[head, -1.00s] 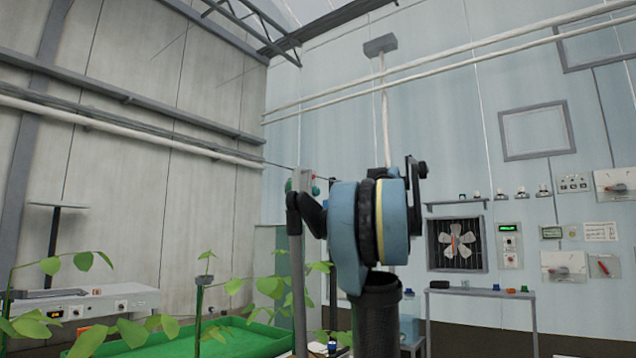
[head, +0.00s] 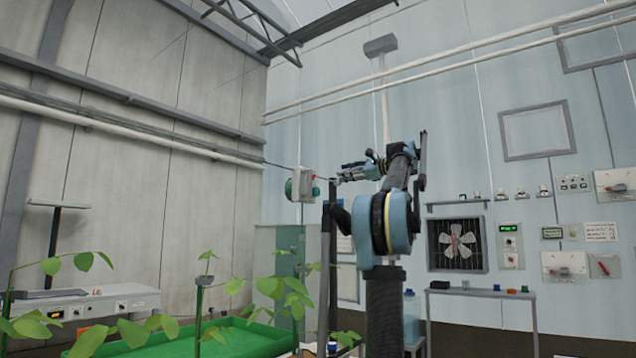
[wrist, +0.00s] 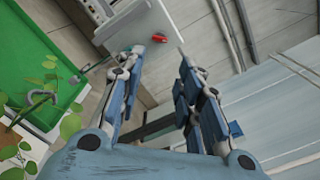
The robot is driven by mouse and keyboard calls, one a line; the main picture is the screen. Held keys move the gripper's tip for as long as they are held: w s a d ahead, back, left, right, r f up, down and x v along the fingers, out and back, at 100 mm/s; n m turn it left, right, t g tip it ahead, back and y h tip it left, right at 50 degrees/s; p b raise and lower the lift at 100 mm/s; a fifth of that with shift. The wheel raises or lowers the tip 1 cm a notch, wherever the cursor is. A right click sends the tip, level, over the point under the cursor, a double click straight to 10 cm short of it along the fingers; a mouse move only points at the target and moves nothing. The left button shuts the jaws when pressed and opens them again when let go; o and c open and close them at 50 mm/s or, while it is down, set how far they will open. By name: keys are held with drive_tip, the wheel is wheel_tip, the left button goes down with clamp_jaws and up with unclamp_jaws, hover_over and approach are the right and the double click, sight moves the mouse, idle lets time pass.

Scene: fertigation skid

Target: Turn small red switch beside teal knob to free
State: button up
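A small red part (wrist: 159,37), apparently the switch, shows just beyond the gap between the fingertips.
A green tray (head: 240,343) with leafy plants is below and left; it also fills the left of the wrist view (wrist: 30,65). A grey bench with controls (head: 130,302) stands at far left. A fan (head: 458,245) and wall panels are at right.

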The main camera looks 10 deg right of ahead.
sight(313, 177)
drive_tip(key=x, duration=1.4)
drive_tip(key=shift+f, duration=0.1)
drive_tip(key=shift+c, duration=0.3)
clamp_jaws()
